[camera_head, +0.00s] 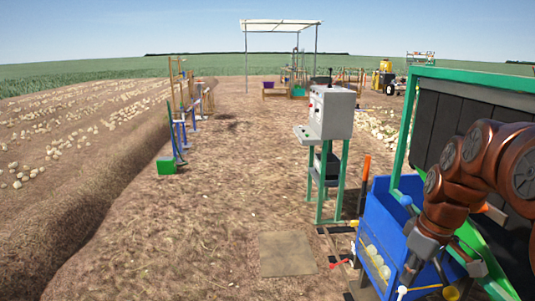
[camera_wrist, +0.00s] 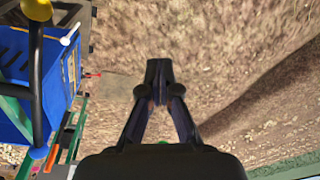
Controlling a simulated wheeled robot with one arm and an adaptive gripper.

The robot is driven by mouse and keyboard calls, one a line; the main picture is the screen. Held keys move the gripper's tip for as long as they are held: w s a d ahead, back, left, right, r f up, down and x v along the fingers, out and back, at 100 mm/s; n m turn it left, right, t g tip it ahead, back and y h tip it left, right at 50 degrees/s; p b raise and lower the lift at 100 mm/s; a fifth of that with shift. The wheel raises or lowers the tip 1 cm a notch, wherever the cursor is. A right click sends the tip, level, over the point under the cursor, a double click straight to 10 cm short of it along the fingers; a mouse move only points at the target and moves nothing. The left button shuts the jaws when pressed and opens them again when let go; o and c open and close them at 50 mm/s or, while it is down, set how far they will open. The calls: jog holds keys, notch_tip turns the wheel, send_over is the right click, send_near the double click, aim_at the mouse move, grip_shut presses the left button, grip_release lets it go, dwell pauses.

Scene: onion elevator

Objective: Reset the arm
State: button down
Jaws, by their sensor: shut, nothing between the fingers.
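My gripper (camera_wrist: 159,70) is shut and empty in the wrist view, its two dark fingers meeting at the tips over bare brown soil. In the head view my copper-coloured arm is bent at the right, reaching down in front of a blue bin (camera_head: 378,228). The dark gripper end is small there and partly lost against the machine. The blue bin also shows at the left of the wrist view (camera_wrist: 38,75).
A grey control box (camera_head: 332,112) on green legs stands ahead, right of centre. A green-framed dark panel (camera_head: 440,125) rises at the right. Tool racks (camera_head: 180,115) stand left. A flat brown plate (camera_head: 286,253) lies on the ground. The dirt path in the middle is clear.

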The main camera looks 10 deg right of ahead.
jog(key=s+a+m+g+p, duration=0.1)
jog(key=s+a+m+p, duration=0.1)
jog(key=s+a, duration=0.85)
jog(key=s+a+f+m+g+p, duration=0.1)
jog(key=s+a, duration=0.1)
jog(key=s, duration=0.3)
jog(key=s+a+f+m+h+p, duration=0.1)
jog(key=s+a+f, duration=0.1)
jog(key=s, duration=0.3)
jog(key=shift+s+a+m+g, duration=0.4)
jog(key=shift+a, duration=0.4)
jog(key=shift+f, duration=0.1)
